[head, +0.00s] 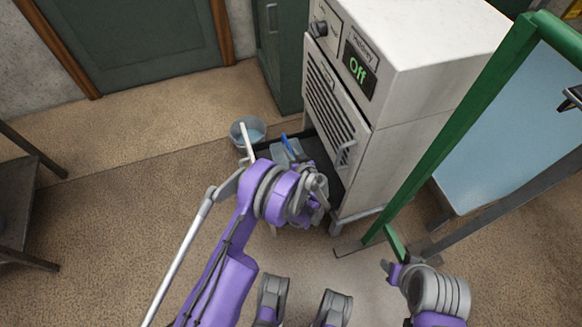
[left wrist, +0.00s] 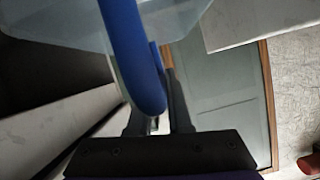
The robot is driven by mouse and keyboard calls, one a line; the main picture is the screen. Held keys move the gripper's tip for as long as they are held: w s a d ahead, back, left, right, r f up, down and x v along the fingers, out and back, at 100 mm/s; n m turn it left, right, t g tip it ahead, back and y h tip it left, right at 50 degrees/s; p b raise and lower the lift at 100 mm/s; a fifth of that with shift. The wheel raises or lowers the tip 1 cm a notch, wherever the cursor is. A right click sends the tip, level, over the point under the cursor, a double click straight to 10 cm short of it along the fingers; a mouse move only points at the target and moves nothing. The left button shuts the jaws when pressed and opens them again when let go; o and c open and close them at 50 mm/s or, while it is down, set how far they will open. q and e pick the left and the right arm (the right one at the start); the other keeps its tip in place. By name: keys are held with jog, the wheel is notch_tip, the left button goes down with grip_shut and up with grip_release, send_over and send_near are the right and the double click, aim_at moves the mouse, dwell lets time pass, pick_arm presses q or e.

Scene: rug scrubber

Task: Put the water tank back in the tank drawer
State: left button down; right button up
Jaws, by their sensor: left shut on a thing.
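The water tank (head: 284,152) is a clear, pale box with a blue handle. My left gripper (left wrist: 150,110) is shut on the blue handle (left wrist: 139,60), which fills the middle of the left wrist view; the clear tank wall (left wrist: 70,22) shows beyond it. My left arm hides part of the tank and drawer, so I cannot tell whether the tank is seated.
The white machine (head: 420,50) shows "Off" on its display (head: 359,68). A bucket (head: 247,131) stands just left of the drawer. A green frame (head: 455,135) with a pale panel stands at the right. The carpet at left is clear, with a dark table (head: 20,200) at the edge.

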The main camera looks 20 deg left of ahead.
pick_arm(q)
notch_tip(320, 180, down, 7)
jog(key=shift+r+b, duration=0.2)
jog(key=shift+b, duration=0.5)
jog(key=shift+r, duration=0.1)
jog(key=c, duration=1.3)
grip_release()
jog(key=shift+f, duration=0.2)
jog(key=o, duration=0.5)
jog(key=shift+c, duration=0.2)
